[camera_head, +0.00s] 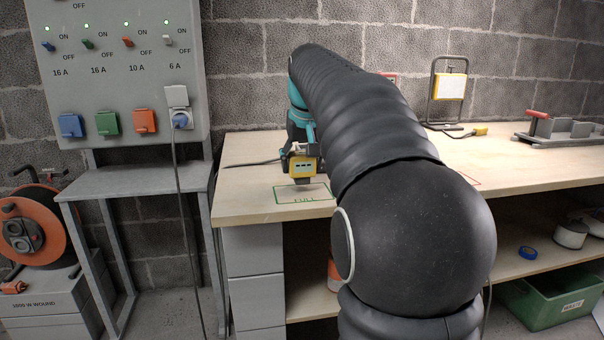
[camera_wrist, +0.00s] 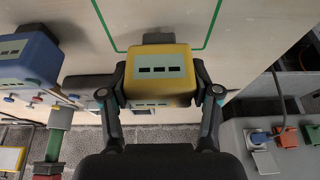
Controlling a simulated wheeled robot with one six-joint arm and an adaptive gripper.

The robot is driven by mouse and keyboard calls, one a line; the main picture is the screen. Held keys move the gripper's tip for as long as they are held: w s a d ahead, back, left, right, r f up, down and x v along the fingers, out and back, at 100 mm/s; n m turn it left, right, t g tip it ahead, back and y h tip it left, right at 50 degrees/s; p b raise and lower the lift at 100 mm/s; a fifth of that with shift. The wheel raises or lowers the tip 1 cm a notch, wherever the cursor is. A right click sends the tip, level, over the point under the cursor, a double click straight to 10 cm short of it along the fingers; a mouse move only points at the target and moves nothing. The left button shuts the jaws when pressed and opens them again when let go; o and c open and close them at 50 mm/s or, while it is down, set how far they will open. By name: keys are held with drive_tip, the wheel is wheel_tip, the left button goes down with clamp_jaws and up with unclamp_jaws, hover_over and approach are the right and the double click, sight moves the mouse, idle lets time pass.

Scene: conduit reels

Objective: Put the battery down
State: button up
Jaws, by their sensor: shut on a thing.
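The battery (camera_head: 302,167) is a yellow block with a pale label bearing dark marks and a dark foot below. My gripper (camera_head: 301,150) is shut on it, above the left part of the wooden bench. In the wrist view the two fingers of my gripper (camera_wrist: 159,92) clasp the sides of the yellow battery (camera_wrist: 158,88). A green outline marked FULL (camera_head: 303,199) lies on the bench just under the battery. I cannot tell for sure whether the foot touches the bench. My arm hides the middle of the bench.
A blue block with a pale label (camera_wrist: 24,58) shows left of the battery in the wrist view. A switch panel (camera_head: 120,85) with a cable plugged in stands left. A yellow work lamp (camera_head: 450,86) and a grey rack (camera_head: 562,128) stand right. Bare bench (camera_head: 240,150) lies around the outline.

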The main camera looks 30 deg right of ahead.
drive_tip(key=shift+f, duration=1)
drive_tip(key=shift+f, duration=0.1)
drive_tip(key=o, duration=1.1)
drive_tip(key=p+v, duration=0.2)
drive_tip(key=v, duration=1)
drive_tip(key=shift+s, duration=0.1)
